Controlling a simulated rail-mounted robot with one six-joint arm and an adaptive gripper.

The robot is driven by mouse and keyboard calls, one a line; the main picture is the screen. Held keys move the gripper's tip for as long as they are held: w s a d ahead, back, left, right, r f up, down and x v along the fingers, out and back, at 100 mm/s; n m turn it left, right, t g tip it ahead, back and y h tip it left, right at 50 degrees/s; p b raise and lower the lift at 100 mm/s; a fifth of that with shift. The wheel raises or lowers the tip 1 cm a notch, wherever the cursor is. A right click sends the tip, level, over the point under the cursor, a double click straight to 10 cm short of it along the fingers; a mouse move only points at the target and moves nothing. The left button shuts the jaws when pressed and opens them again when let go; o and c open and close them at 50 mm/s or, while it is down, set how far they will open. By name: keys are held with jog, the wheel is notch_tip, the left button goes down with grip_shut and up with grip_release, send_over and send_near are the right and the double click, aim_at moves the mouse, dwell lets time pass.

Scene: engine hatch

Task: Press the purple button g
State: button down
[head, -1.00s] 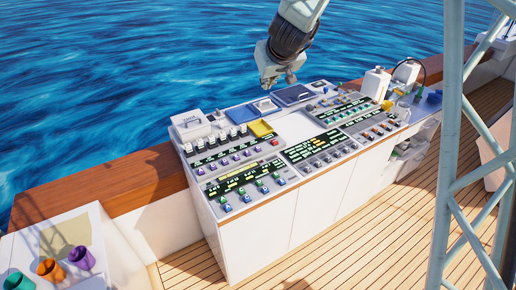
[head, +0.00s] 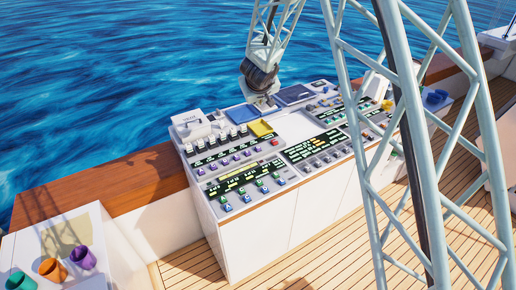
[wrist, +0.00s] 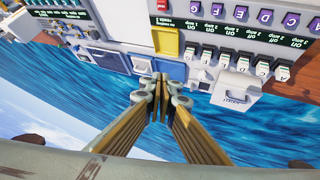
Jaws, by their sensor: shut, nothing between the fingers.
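A row of small purple buttons (head: 236,157) runs across the left part of the console, near a red button (head: 275,142). In the wrist view the purple buttons (wrist: 265,16) are at the top right, with lettering upside down. My gripper (head: 266,103) hangs over the back edge of the console, behind the yellow square. In the wrist view my gripper (wrist: 160,85) has its fingertips together and empty, apart from the purple row.
A yellow square (head: 261,128) and a blue square lie close by. A white blank plate (head: 295,127) is clear. Sea lies behind.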

jog(key=w+a+f+h, duration=0.1)
jog(key=w+f+h, duration=0.1)
jog(key=f, duration=1.4)
jog(key=shift+w+n+h+p, duration=0.3)
jog(key=shift+w+n+p, duration=0.15)
jog(key=shift+w, duration=0.35)
jog(key=shift+a+f+b, duration=0.1)
jog(key=shift+f+b, duration=0.2)
jog(key=shift+f, duration=0.05)
jog(key=b, duration=0.8)
send_over(257, 148)
jog(key=shift+f, duration=4.1)
